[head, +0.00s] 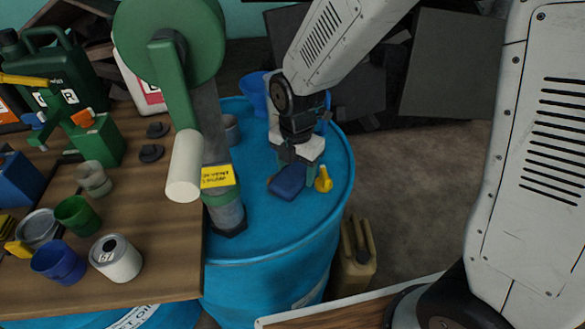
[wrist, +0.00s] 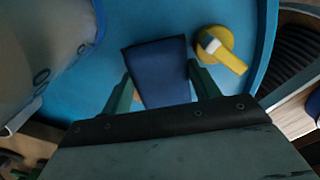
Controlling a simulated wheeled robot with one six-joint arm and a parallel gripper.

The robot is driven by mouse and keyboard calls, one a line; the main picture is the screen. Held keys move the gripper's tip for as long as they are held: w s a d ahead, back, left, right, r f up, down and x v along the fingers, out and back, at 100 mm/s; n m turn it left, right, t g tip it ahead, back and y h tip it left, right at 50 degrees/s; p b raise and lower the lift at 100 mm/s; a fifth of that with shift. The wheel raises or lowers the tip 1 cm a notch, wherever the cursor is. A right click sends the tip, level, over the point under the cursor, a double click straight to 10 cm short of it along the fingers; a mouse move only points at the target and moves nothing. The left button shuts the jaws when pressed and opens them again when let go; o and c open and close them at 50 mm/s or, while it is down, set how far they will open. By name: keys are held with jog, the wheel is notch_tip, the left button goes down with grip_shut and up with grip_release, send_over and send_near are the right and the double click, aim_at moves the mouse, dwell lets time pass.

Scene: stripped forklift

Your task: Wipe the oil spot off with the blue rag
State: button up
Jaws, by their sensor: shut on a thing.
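My gripper (head: 296,170) is low over the top of the blue drum (head: 285,232), its green fingers on either side of the blue rag (head: 287,183). In the wrist view the rag (wrist: 158,72) is a dark blue folded block between the two fingertips. It is at or just above the drum top; I cannot tell if it touches. A small brownish patch (wrist: 136,95) shows at the rag's left edge in the wrist view. It may be part of the oil spot; the rest of the spot is not visible and may lie under the rag.
A yellow piece with a spout (head: 323,180) stands close right of the rag. A green machine with a round wheel (head: 172,38) rises left of it. A blue funnel (head: 254,92) is behind. The wooden bench (head: 175,235) at left holds cups and cans.

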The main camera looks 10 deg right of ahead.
jog(key=shift+s+d+f, duration=0.1)
jog(key=shift+d+f, duration=0.05)
jog(key=shift+d, duration=0.55)
jog(key=shift+a, duration=1.85)
jog(key=shift+w+a, duration=0.2)
jog(key=shift+a, duration=1.65)
jog(key=shift+r, duration=3.15)
